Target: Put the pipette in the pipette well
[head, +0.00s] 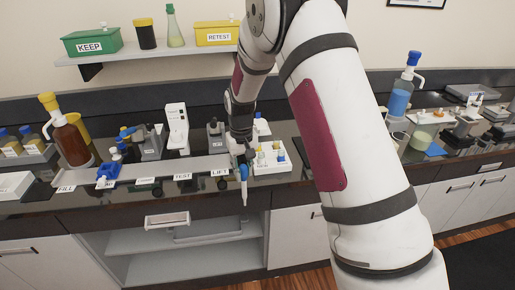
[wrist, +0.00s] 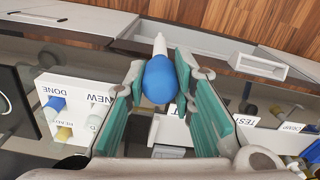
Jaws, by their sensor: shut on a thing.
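The pipette (head: 244,185) has a blue bulb and a white tip pointing down. It hangs from my gripper (head: 240,158) in front of the bench's front edge, with open space below it. In the wrist view the blue bulb of the pipette (wrist: 160,80) sits between the green finger pads of my gripper (wrist: 162,75), its white tip pointing away. A white labelled tray (head: 287,167) stands just right of the gripper; in the wrist view the tray (wrist: 72,132) reads DONE and NEW and holds small coloured items. I cannot tell which opening is the pipette well.
A grey strip (head: 205,168) with labels such as FILL, TEST and LIFT runs along the bench front. A brown bottle (head: 70,140) and small devices stand at left. A wall shelf (head: 150,55) holds KEEP and RETEST boxes. Below the bench is an open cabinet shelf (head: 185,265).

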